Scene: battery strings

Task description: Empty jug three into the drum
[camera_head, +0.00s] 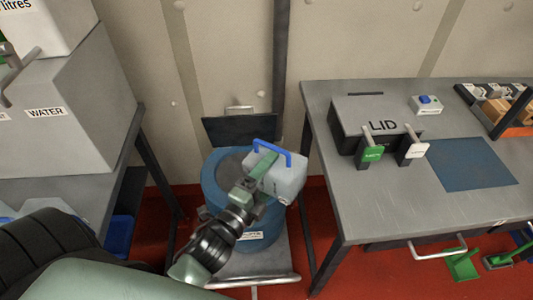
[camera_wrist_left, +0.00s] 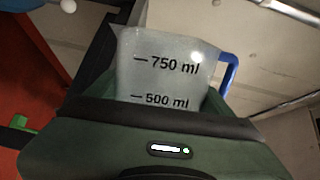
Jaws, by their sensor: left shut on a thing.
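A translucent pale jug (camera_head: 283,180) with a blue handle is held over the right part of the blue drum (camera_head: 213,186). My left gripper (camera_head: 262,167) is shut on the jug. In the left wrist view the jug (camera_wrist_left: 165,70) sits between the green fingers of the gripper (camera_wrist_left: 160,118), showing 750 ml and 500 ml marks. The jug looks tilted in the head view. Its number is not visible, and I cannot tell whether liquid is leaving it. The arm and jug hide part of the drum's top. My right gripper is not in view.
The drum stands on a low platform with a metal bar (camera_head: 255,282) in front and a dark panel (camera_head: 240,130) behind. A grey bench (camera_head: 350,210) at right carries a box marked LID (camera_head: 372,118) and a blue mat (camera_head: 460,163). A grey WATER tank (camera_head: 70,90) stands at left.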

